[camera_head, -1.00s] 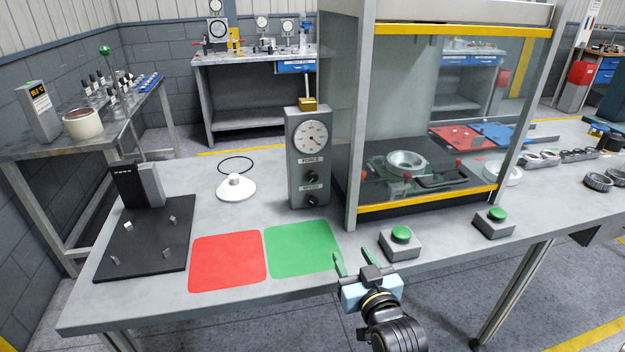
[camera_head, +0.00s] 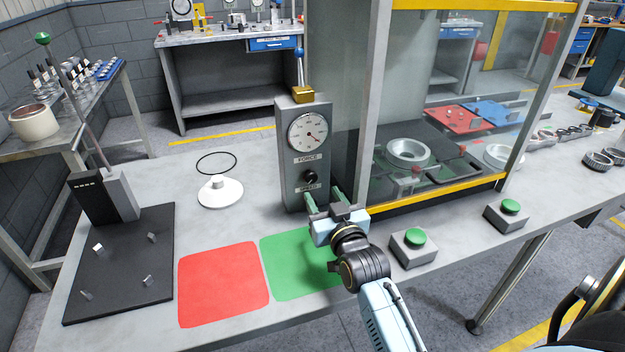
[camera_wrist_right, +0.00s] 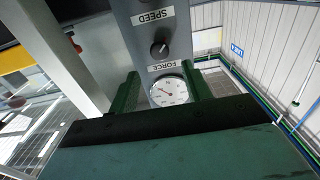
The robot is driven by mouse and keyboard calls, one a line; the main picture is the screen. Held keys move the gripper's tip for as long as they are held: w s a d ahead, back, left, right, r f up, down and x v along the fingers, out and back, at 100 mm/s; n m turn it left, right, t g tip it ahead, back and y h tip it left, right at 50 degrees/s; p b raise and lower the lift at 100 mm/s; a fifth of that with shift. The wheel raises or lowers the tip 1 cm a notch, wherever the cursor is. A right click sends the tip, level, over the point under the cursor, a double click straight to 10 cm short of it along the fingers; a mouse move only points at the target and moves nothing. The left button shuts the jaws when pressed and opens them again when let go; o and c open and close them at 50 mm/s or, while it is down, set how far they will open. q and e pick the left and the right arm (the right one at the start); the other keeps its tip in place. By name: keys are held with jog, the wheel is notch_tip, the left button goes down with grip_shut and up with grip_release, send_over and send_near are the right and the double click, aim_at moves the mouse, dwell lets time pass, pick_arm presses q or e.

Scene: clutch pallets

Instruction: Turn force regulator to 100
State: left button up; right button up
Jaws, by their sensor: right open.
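A grey control box (camera_head: 290,170) stands on the table, left of the glass cabinet. It has a round white dial (camera_head: 307,131) with a FORCE label below. Under that label is a black force knob (camera_head: 309,178), then a SPEED label. The dial needle points to the lower right; its numbers are too small to read. My right gripper (camera_head: 323,198) is open and empty, in front of the box's lower part, hiding the lower knob. The right wrist view shows the box upside down, with the force knob (camera_wrist_right: 159,48) beyond the green fingers (camera_wrist_right: 162,90). My left gripper is not in view.
The glass cabinet (camera_head: 375,120) stands close on the right. Green push buttons (camera_head: 414,238) sit at the table's front edge. A green mat (camera_head: 285,270) and a red mat (camera_head: 225,283) lie in front.

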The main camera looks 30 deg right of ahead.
aim_at(312, 178)
jog(key=x, duration=0.6)
jog(key=shift+w, duration=0.4)
jog(key=shift+w+d, duration=0.15)
jog(key=shift+w, duration=0.15)
jog(key=shift+c, duration=0.3)
jog(key=c, duration=0.9)
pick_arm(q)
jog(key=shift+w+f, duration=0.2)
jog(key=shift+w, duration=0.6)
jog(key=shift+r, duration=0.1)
